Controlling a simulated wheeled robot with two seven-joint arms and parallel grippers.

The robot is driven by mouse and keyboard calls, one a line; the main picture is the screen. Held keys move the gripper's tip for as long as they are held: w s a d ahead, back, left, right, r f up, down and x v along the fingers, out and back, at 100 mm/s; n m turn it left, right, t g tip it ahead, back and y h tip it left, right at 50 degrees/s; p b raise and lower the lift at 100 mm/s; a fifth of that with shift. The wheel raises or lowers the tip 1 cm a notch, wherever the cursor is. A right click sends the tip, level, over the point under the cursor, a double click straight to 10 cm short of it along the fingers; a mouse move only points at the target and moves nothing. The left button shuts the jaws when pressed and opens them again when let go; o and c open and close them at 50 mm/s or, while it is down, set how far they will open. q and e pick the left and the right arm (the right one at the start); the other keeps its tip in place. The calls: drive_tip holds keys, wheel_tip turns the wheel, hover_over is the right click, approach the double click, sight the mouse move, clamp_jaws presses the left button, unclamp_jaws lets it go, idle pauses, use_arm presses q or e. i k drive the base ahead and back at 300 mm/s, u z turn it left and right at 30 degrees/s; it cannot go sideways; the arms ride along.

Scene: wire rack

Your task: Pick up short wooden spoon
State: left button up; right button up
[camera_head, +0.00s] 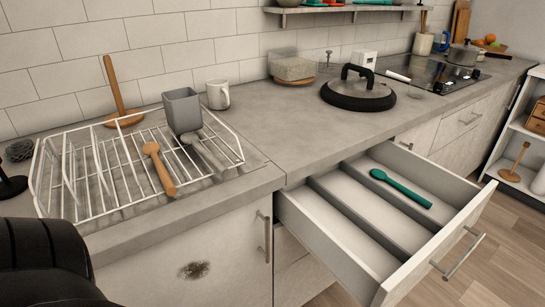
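The short wooden spoon (164,175) lies on the white wire dish rack (62,185) on the left counter. Its round head points to the back and its handle to the front. A grey utensil (200,150) lies just right of it on the same rack. Neither of my grippers shows in the head view, and nothing touches the spoon from above.
A grey cup (182,110) stands on the rack behind the spoon. A white mug (218,95) and a wooden paper-towel stand (117,95) are behind it. An open drawer (330,225) with a green spoon (400,187) juts out at right.

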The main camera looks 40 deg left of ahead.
sight(152, 149)
drive_tip(key=u, duration=2.05)
drive_tip(key=k, duration=0.5)
drive_tip(key=z, duration=0.3)
drive_tip(key=i, duration=0.55)
drive_tip(key=u, duration=0.55)
